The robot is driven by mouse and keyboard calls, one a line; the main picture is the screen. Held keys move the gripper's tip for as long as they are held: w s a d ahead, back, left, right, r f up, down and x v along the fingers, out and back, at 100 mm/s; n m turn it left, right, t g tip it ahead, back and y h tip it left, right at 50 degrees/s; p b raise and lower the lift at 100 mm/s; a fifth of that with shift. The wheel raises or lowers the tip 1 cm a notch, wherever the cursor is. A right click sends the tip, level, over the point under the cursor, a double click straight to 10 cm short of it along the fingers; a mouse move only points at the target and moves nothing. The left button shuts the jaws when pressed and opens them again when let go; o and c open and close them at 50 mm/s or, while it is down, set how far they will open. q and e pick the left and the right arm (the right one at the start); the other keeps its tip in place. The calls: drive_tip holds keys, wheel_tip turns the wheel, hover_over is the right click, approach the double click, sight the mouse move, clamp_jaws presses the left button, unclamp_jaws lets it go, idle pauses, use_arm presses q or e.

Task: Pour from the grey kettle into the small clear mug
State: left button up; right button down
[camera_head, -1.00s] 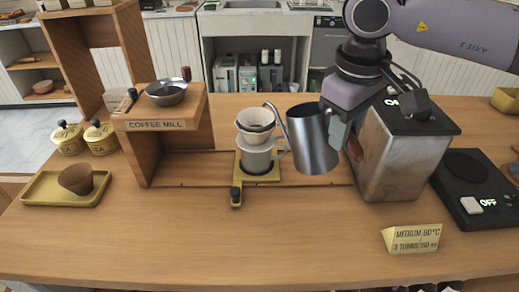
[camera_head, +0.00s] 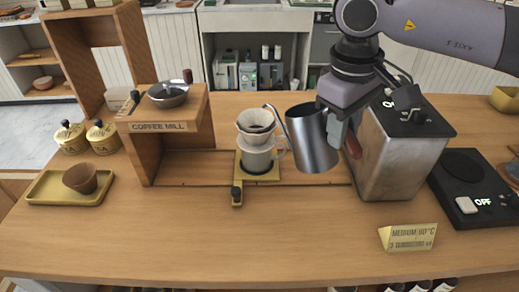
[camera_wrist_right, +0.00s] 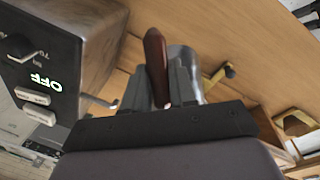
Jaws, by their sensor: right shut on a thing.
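The grey kettle (camera_head: 312,140) is held in the air by my right gripper (camera_head: 343,128), which is shut on its handle. In the right wrist view the red-brown handle (camera_wrist_right: 156,66) sits between the fingers of my right gripper (camera_wrist_right: 163,88). The kettle is close to upright, its thin spout (camera_head: 275,115) pointing left, near the rim of a white dripper (camera_head: 255,122). The dripper sits on the small clear mug (camera_head: 258,159), which stands on a yellow stand (camera_head: 247,177). I cannot see any liquid flowing. My left gripper is not in view.
A grey machine box (camera_head: 403,150) stands just right of the kettle, with a black scale (camera_head: 466,205) beyond it. The wooden coffee mill (camera_head: 165,130) stands left of the dripper. A yellow sign (camera_head: 408,238) is at the front right. The front middle of the counter is clear.

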drive_tip(key=shift+w+a+r, duration=0.1)
drive_tip(key=shift+r, duration=0.1)
idle(0.4)
drive_tip(key=shift+r, duration=0.3)
idle(0.3)
drive_tip(key=shift+w+a+r+g+h, duration=0.1)
drive_tip(key=shift+a+r+g+h, duration=0.05)
drive_tip(key=shift+r+g+h, duration=0.2)
drive_tip(key=shift+r, duration=0.1)
idle(0.3)
drive_tip(key=shift+w+a+r, duration=0.1)
drive_tip(key=shift+r, duration=0.2)
drive_tip(key=shift+h, duration=0.25)
drive_tip(key=shift+w+a+r+g, duration=0.15)
drive_tip(key=shift+r+g, duration=0.3)
drive_tip(key=shift+r, duration=0.15)
drive_tip(key=shift+f, duration=0.1)
idle(2.0)
